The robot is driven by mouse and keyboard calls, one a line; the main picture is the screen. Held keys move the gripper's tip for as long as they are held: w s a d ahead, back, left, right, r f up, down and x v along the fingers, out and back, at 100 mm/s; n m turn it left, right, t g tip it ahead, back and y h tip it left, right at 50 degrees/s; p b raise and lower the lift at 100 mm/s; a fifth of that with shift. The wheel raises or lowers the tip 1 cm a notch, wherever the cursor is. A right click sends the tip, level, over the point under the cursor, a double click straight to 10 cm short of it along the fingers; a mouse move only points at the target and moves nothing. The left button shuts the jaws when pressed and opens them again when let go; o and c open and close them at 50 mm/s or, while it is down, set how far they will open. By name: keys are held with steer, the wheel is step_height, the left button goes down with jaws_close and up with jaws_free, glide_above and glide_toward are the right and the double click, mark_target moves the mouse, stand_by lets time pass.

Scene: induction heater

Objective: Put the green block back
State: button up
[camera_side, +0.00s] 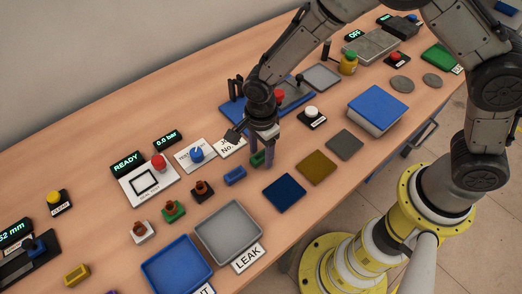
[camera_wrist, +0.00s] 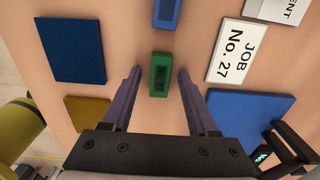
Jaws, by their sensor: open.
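The green block (camera_wrist: 160,75) lies on the wooden table in the wrist view, with dark markings on its top. My gripper (camera_wrist: 160,72) is open, with one finger on each side of the green block and a gap on both sides. In the side view my gripper (camera_side: 265,165) points down at the table, and the green block (camera_side: 257,159) shows partly behind its fingers. A blue block (camera_side: 235,176) lies just beside it; it also shows at the top of the wrist view (camera_wrist: 167,12).
Flat square pads in dark blue (camera_side: 284,193), brown (camera_side: 316,167) and grey (camera_side: 344,145) lie right of the gripper. A blue fixture base (camera_side: 232,112) stands behind. A grey tray (camera_side: 229,232) and a blue tray (camera_side: 177,268) are at the front.

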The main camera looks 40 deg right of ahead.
mark_target(261, 155)
steer(key=s+d+r+n+t, duration=0.1)
steer(key=d+r+n, duration=0.15)
steer(key=r, duration=0.65)
steer(key=s+d+r+n, duration=0.1)
steer(key=d+r, duration=0.2)
steer(key=r, duration=0.7)
steer(key=s+d+r+n+t, duration=0.2)
steer(key=s+d+r+n, duration=0.1)
steer(key=s+d+n, duration=0.4)
steer(key=s+d+r+n+t, duration=0.2)
steer(key=s+d+r+n, duration=0.1)
steer(key=s+d+n, duration=0.4)
steer(key=s, duration=0.3)
steer(key=shift+s+d+r+t, duration=0.2)
steer(key=shift+d+r+t, duration=0.1)
steer(key=shift+d+r, duration=0.1)
steer(key=shift+n, duration=0.25)
